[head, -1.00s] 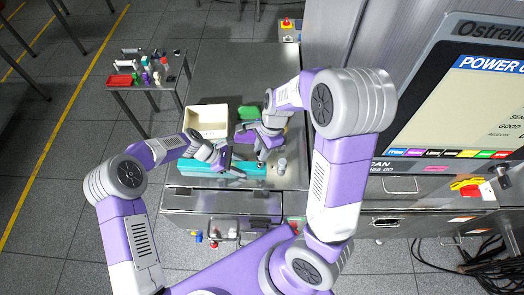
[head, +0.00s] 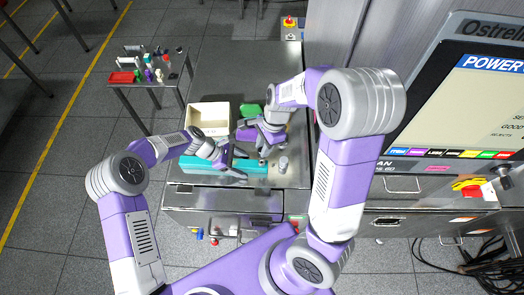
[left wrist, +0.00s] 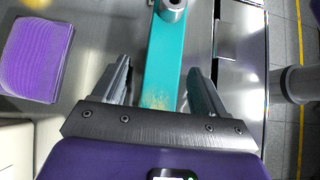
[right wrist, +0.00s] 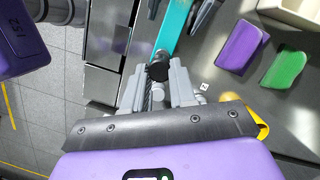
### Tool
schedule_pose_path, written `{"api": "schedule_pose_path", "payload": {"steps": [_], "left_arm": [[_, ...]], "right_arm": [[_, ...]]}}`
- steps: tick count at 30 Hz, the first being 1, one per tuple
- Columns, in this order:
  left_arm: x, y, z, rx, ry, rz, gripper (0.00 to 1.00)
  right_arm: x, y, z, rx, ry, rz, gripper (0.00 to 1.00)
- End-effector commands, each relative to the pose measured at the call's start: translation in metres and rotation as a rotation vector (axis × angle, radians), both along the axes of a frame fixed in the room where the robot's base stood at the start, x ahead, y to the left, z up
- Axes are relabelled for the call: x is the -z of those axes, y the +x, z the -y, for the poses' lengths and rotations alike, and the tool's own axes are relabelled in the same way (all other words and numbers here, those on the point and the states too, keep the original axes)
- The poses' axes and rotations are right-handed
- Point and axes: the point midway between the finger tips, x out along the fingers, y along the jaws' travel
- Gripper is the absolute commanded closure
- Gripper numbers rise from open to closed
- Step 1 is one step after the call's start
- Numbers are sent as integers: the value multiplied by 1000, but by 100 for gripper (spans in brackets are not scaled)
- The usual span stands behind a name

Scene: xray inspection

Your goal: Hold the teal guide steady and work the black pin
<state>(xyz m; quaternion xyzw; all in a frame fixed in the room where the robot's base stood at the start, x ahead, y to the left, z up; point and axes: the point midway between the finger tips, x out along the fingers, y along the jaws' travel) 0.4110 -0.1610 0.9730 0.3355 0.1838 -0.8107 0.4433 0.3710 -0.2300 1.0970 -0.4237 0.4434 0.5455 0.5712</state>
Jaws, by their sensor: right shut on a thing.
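The teal guide (head: 256,168) is a long bar lying across the near part of the metal table. In the left wrist view the guide (left wrist: 161,72) runs between the spread fingers of my left gripper (left wrist: 160,85), with a gap on each side. A grey metal collar (left wrist: 172,8) shows at its far end. The black pin (right wrist: 158,68) is at the guide's end in the right wrist view, between the fingertips of my right gripper (right wrist: 158,82), which is shut on it. The pin's lower part is hidden by the fingers. In the head view the arms cover part of the guide.
A cream bin (head: 208,117), a green block (head: 250,110) and a purple block (head: 246,133) lie behind the guide. A small grey cylinder (head: 283,164) stands right of it. A side table (head: 150,85) with small items stands at back left. A large machine screen (head: 470,110) is at right.

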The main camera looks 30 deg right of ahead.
Motion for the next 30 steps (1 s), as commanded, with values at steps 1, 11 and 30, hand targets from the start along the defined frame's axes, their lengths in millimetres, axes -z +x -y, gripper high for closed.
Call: {"api": "schedule_pose_path", "payload": {"steps": [1, 11, 30], "left_arm": [[0, 0, 0, 0, 0, 0, 28], [-12, 7, -10, -1, -1, 3, 28], [-84, 46, -71, -1, 0, 1, 28]], "right_arm": [[0, 0, 0, 0, 0, 0, 100], [0, 0, 0, 0, 0, 0, 100], [0, 0, 0, 0, 0, 0, 100]]}}
